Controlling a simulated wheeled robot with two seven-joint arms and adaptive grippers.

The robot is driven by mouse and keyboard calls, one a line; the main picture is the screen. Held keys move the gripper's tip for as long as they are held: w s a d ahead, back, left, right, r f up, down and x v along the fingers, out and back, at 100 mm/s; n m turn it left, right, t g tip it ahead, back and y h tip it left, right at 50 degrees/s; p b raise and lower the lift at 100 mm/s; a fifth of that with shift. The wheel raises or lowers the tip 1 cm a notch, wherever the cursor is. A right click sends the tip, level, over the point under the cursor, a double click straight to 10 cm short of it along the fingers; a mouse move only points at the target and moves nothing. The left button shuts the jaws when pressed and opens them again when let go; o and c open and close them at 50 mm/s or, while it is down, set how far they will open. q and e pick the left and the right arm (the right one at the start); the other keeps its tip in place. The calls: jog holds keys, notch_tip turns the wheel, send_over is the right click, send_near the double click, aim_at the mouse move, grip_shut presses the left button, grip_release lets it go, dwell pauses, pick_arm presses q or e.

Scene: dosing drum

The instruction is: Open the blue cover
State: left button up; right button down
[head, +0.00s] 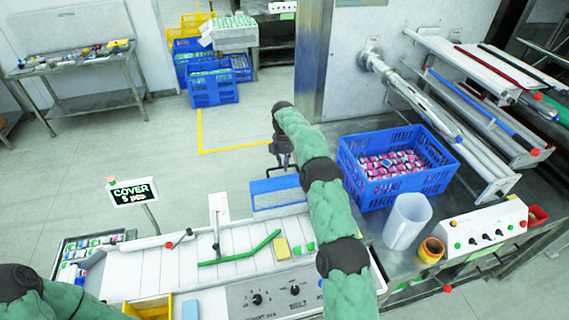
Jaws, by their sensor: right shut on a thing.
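The blue cover (277,191) is a flat blue panel at the far end of the white dosing machine (150,268), right of centre. My right arm reaches over the machine, and my right gripper (286,163) points down at the cover's far edge. It is shut on the cover, though the fingers are small and dark, so the exact grip point is hard to see.
A blue crate (345,166) of small packs, a white cylinder (407,222) and an orange cup (431,250) stand right of my right arm. A green bar (240,250) and a yellow block (282,248) lie on the machine.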

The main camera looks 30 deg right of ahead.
jog(key=shift+s+a+f, duration=0.1)
jog(key=shift+s+f, duration=0.05)
jog(key=shift+f, duration=0.3)
jog(key=shift+s+a+f, duration=0.1)
jog(key=shift+s+f, duration=0.05)
jog(key=shift+f, duration=0.3)
jog(key=c, duration=1.1)
grip_release()
jog(key=shift+w+d, duration=0.15)
jog(key=shift+c, duration=0.2)
jog(key=shift+w+r, duration=0.2)
jog(key=shift+r, duration=0.45)
pick_arm(q)
jog(key=shift+w+d, duration=0.15)
jog(key=shift+w, duration=0.05)
pick_arm(e)
notch_tip(320, 180, up, 6)
jog(key=shift+w+d, duration=0.25)
jog(key=shift+w, duration=0.1)
jog(key=shift+r, duration=0.15)
